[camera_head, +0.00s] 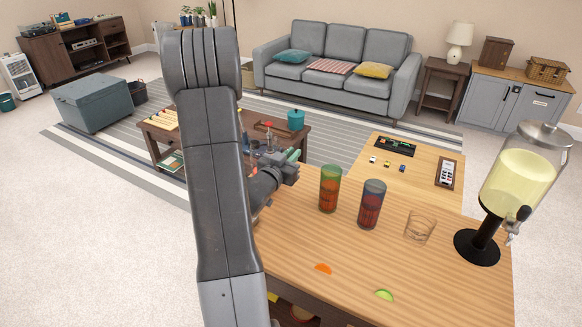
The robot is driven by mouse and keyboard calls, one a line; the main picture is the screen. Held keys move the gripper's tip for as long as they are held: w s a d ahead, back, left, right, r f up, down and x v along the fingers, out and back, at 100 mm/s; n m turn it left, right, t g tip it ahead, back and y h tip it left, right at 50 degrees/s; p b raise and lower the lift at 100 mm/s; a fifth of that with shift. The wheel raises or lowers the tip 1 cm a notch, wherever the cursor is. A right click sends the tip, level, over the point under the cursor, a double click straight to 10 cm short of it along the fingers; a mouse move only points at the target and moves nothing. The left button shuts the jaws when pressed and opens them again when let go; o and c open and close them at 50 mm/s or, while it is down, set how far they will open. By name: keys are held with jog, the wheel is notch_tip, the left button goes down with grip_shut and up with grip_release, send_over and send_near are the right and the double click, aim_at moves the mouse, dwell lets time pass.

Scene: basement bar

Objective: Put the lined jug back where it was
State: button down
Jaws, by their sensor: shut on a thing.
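My gripper (291,164) is at the left side of the wooden bar table (300,240), seen from behind and partly covered by my arm. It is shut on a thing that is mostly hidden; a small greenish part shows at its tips. I cannot tell from this view whether that thing is the lined jug. No jug with clear lines shows elsewhere. To the right of the gripper stand a green-and-orange tumbler (329,188) and a blue-and-red tumbler (370,204), both upright.
A clear glass (420,227) and a drink dispenser (517,180) stand on the table's right. An orange slice (323,269) and a lime slice (384,294) lie near the front. Toy cars and a black tray (396,146) are at the back.

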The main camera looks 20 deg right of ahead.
jog(key=shift+f, duration=2.15)
jog(key=c, duration=1.5)
grip_release()
jog(key=b+v, duration=0.2)
jog(key=v, duration=1)
